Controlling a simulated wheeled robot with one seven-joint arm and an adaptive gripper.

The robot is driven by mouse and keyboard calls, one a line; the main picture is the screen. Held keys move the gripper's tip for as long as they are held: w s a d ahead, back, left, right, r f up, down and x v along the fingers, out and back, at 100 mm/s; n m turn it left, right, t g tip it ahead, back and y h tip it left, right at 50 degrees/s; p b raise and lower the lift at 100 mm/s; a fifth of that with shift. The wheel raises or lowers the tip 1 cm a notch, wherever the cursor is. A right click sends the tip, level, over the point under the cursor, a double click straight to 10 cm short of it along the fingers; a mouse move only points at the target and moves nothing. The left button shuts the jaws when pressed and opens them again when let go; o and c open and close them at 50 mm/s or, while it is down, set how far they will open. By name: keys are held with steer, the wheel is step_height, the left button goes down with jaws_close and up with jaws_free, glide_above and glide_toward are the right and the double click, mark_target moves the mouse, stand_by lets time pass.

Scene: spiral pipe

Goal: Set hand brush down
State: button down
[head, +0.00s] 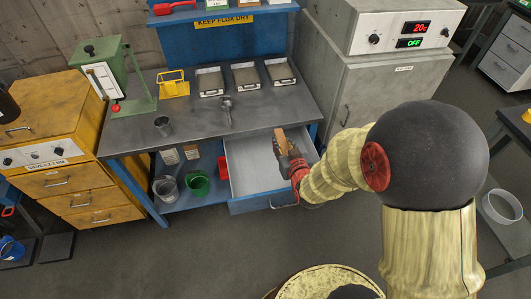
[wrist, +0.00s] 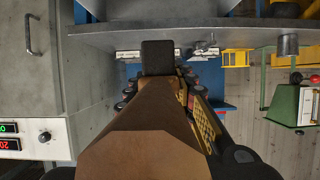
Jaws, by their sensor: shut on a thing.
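The hand brush (head: 281,139) shows as a tan wooden piece sticking up from my gripper (head: 288,160) in the head view. My gripper is shut on it, above the right part of an open, pale drawer (head: 245,172) under the grey bench. In the wrist view the brown brush body (wrist: 155,130) fills the lower middle, with a yellowish bristle-like side at its right. Dark finger parts show at both sides of it. My gripper hides part of the brush and the right part of the drawer. I cannot tell whether the brush touches the drawer.
A green bucket (head: 198,183) stands on the lower shelf. A grey cabinet (head: 370,90) stands close at the right. Floor in front is clear.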

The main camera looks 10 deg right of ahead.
steer(key=w+f+b, duration=0.5)
steer(key=w+f, duration=0.7)
steer(key=w, duration=0.2)
steer(key=shift+w+a+f, duration=0.15)
steer(key=shift+w+a, duration=0.1)
steer(key=shift+a, duration=0.2)
steer(key=shift+f+b, duration=0.2)
steer(key=shift+b, duration=0.1)
steer(key=c, duration=1.5)
jaws_free()
steer(key=shift+r, duration=0.1)
